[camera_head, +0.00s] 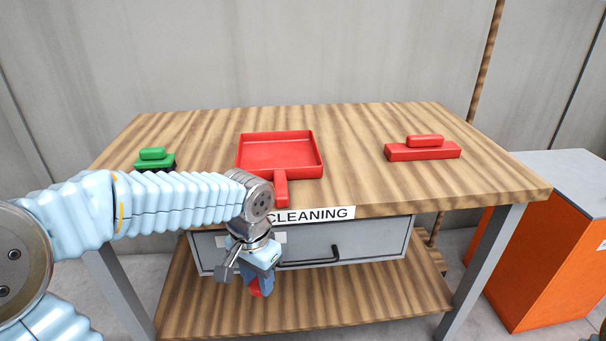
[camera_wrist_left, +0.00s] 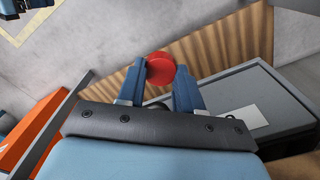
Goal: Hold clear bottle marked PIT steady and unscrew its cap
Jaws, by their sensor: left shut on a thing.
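My left gripper (camera_head: 258,284) hangs in front of the workbench, before the drawer and below the tabletop edge. Its blue fingers (camera_wrist_left: 160,84) are shut on a red round thing (camera_wrist_left: 161,68), which looks like a cap; its red (camera_head: 256,288) also shows between the fingers in the head view. No bottle shows under or around this red thing. I see no clear bottle marked PIT in either view. My right gripper cannot be made out.
The wooden workbench (camera_head: 350,180) bears a red dustpan (camera_head: 278,152), a green brush (camera_head: 153,158) and a red brush (camera_head: 422,151). A grey drawer (camera_head: 375,242) is below the CLEANING label (camera_head: 311,214). A lower shelf (camera_head: 340,300) lies beneath. An orange cabinet (camera_head: 540,260) stands right.

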